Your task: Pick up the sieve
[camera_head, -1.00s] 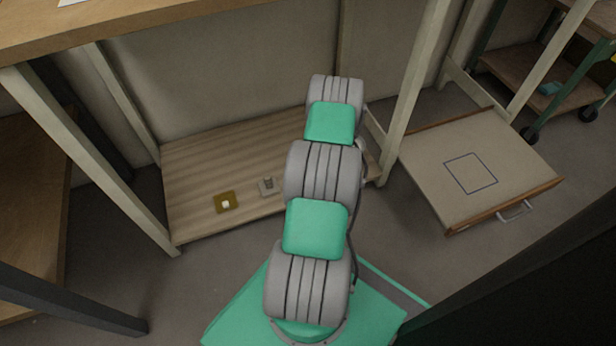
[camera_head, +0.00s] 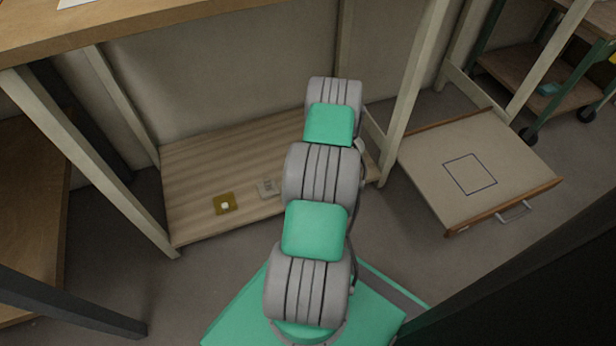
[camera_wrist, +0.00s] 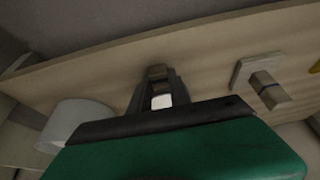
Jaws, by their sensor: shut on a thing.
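My gripper (camera_wrist: 160,84) shows in the wrist view, with its two dark fingers closed around a small brown-topped block (camera_wrist: 157,72). I take this block to be the grip of the sieve; the rest of the piece is mostly hidden by the fingers and the green gripper body. A pale patch shows between the fingers. In the wrist view the held piece is over the wooden shelf board (camera_wrist: 215,50); I cannot tell whether it touches it. In the head view the arm hides the gripper and the held piece.
A grey plate with an upright block (camera_wrist: 268,90) is right of my gripper; it also shows in the head view (camera_head: 265,187). A yellow plate (camera_head: 225,203) lies left of it. A pale round vessel (camera_wrist: 75,122) is at left. Table legs flank the low shelf (camera_head: 205,165).

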